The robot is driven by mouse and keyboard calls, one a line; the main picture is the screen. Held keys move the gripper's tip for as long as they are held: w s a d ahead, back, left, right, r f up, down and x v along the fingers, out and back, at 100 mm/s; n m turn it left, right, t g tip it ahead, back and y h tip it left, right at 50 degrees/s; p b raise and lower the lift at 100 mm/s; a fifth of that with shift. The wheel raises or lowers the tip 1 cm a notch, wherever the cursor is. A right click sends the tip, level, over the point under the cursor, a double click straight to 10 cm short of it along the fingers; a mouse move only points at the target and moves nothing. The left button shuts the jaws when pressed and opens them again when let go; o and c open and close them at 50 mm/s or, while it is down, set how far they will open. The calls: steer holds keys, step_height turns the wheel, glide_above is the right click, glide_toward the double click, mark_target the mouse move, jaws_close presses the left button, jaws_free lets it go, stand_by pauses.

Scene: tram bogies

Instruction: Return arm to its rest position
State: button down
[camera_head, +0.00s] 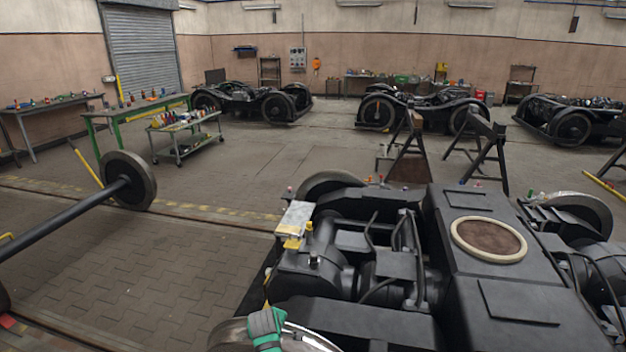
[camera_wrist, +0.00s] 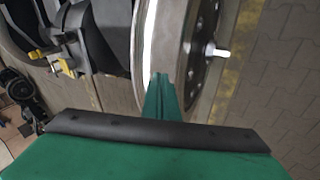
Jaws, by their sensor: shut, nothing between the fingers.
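My gripper (camera_wrist: 160,97) shows in the wrist view as green fingers, shut and empty, in front of a green body with a dark bar. The fingers overlap the view of a bogie wheel (camera_wrist: 178,45); I cannot tell how far apart they are. The bogie (camera_head: 385,262) is black and fills the lower right of the head view, with its near wheel (camera_head: 303,340) at the bottom edge.
A wheelset (camera_head: 128,181) with a long axle lies at left. Other bogies (camera_head: 255,100) are along the back. The paved floor (camera_head: 150,262) between wheelset and near bogie is clear.

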steer(key=s+d+f+m+t+y, duration=0.15)
steer(key=s+f+m, duration=0.35)
steer(key=s, duration=1)
steer(key=s+d+f+m+t+y, duration=0.1)
steer(key=s+f+m+t, duration=0.15)
steer(key=s+f, duration=0.8)
steer(key=s+d+r+m+t+h, duration=0.1)
steer(key=s+d+r+m+t, duration=0.15)
steer(key=s+r, duration=0.6)
steer(key=s+d+r+m+t, duration=0.1)
steer(key=s+d+r, duration=0.3)
steer(key=s, duration=0.8)
steer(key=s+d+r+m+t, duration=0.1)
steer(key=s+r, duration=0.4)
steer(key=r, duration=0.3)
steer(key=s+d+r+m+t+h, duration=0.1)
steer(key=s+d+r+m, duration=0.1)
steer(key=s+r, duration=0.3)
step_height(320, 180, up, 3)
steer(key=shift+s, duration=0.35)
